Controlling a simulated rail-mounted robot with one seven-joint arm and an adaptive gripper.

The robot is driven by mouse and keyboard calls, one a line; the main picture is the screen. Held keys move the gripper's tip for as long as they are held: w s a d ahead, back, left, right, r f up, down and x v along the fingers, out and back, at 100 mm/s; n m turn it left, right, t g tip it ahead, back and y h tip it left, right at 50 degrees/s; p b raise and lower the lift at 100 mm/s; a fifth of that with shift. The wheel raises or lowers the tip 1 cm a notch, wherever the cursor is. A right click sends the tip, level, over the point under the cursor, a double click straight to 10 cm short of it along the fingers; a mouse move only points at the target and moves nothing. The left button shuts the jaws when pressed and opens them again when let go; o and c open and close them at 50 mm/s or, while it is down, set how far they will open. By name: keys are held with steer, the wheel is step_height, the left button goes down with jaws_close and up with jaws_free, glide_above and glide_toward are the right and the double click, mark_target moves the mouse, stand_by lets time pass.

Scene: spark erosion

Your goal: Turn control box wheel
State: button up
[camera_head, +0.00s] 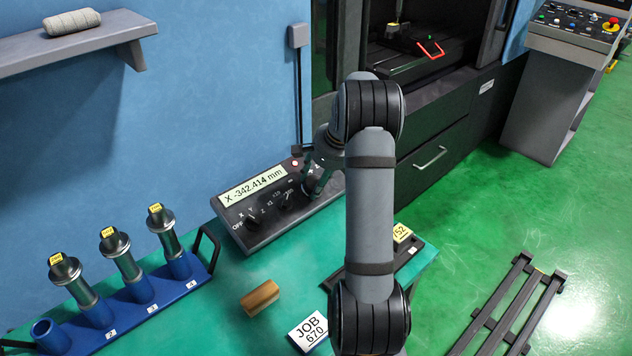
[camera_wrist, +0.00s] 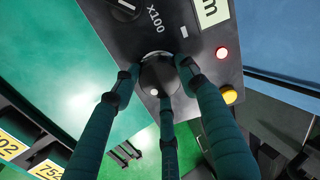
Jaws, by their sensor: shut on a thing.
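The control box (camera_head: 262,234) lies on the green bench against the blue wall, and its display reads "X -342.414 mm". It has dark selector knobs on its face. The wrist view looks down on its face (camera_wrist: 205,45). The dark round wheel (camera_wrist: 155,76) sits near the box's edge, with a pale dot on its top. My gripper (camera_wrist: 160,82) has its fingers closed around the wheel's rim. In the head view my gripper (camera_head: 317,184) is at the box's right end, and it and the arm mostly hide the wheel.
A blue rack (camera_head: 150,305) with several metal holders stands left. A wooden block (camera_head: 260,298) and a JOB 670 card (camera_head: 309,331) lie in front.

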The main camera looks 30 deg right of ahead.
steer(key=shift+a, duration=0.15)
steer(key=o, duration=1.2)
steer(key=v, duration=1.2)
